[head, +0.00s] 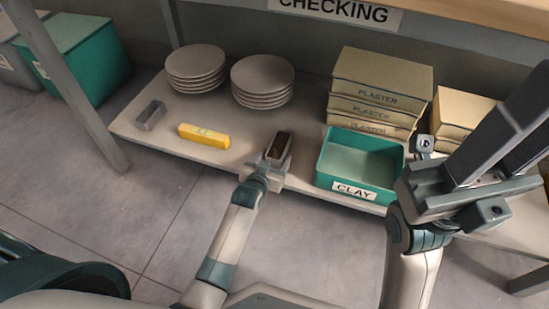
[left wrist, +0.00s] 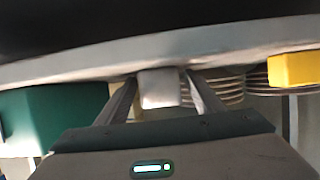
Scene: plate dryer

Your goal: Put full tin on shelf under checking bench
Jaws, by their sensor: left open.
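The full tin (head: 280,144) is a small grey box with a dark brown filling, standing at the front part of the shelf (head: 235,165) under the bench marked CHECKING (head: 335,11). My left gripper (head: 272,160) is open, with the tin between its fingers. In the left wrist view, which looks upside down, the pale tin (left wrist: 160,88) shows between the two fingers (left wrist: 162,95), against the shelf (left wrist: 70,65). My right gripper (head: 500,125) is raised at the right; its jaws are not clear. A second grey tin (head: 150,115), seemingly empty, stands at the shelf's left.
On the shelf are a yellow block (head: 204,135), two plate stacks (head: 195,63) (head: 262,80), boxes marked PLASTER (head: 380,80) and a green CLAY bin (head: 335,160). A bench leg (head: 65,85) and a green bin (head: 85,60) are at left. Bare shelf lies between yellow block and plates.

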